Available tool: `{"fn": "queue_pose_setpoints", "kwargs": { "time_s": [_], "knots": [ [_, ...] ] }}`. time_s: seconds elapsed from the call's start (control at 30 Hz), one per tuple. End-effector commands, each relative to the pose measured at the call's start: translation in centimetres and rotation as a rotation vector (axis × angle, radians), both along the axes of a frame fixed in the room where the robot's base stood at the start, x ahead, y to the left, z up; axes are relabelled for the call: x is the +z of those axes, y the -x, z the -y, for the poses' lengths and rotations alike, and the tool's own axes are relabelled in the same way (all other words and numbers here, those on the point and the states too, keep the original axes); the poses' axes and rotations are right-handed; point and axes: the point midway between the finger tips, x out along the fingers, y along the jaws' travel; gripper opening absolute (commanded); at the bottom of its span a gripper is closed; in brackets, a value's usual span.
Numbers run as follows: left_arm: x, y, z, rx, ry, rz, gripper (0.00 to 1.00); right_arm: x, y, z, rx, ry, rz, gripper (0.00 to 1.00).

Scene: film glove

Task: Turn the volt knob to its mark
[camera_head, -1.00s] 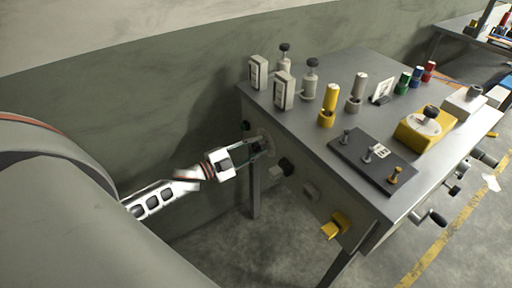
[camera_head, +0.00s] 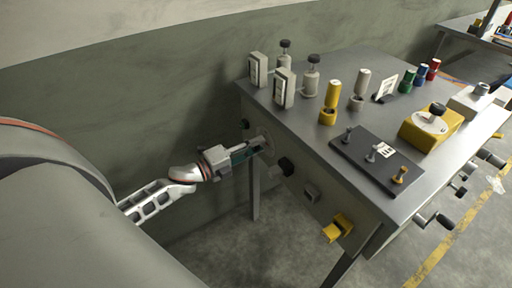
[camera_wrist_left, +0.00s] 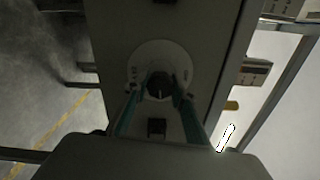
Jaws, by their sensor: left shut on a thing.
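The volt knob is a dark knob (camera_wrist_left: 159,88) with a pale pointer line, in the middle of a light round dial plate (camera_wrist_left: 151,56) on the bench's side panel. In the left wrist view my left gripper (camera_wrist_left: 160,92) has one finger on each side of the knob and is shut on it. In the head view my left gripper (camera_head: 256,146) reaches the panel's left part, and its fingers hide most of the knob. Small marks on the dial are too dim to read. My right gripper is not in view.
A black knob (camera_head: 286,166), a grey block (camera_head: 312,192) and a yellow part (camera_head: 338,228) stick out of the same panel. The grey bench top (camera_head: 290,128) above carries meters, cylinders and a dark switch plate (camera_head: 376,158). Open floor lies left of the bench legs.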

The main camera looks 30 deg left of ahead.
Motion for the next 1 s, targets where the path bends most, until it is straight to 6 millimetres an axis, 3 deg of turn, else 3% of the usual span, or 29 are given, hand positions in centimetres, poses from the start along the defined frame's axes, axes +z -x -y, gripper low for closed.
{"fn": "queue_pose_setpoints", "kwargs": {
  "time_s": [0.7,0.73,0.8,1.0],
  "knots": [
    [0.00,-0.01,0.00,0.000,-0.068,0.028,0.03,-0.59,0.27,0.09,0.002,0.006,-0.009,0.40],
    [0.00,-0.01,0.00,0.000,-0.068,0.028,0.30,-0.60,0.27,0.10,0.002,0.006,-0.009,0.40],
    [0.00,-0.01,0.00,0.000,-0.068,0.028,0.42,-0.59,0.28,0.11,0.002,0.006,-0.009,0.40],
    [0.00,-0.01,0.00,0.000,-0.067,0.028,0.42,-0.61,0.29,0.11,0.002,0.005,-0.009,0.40]
  ]
}}
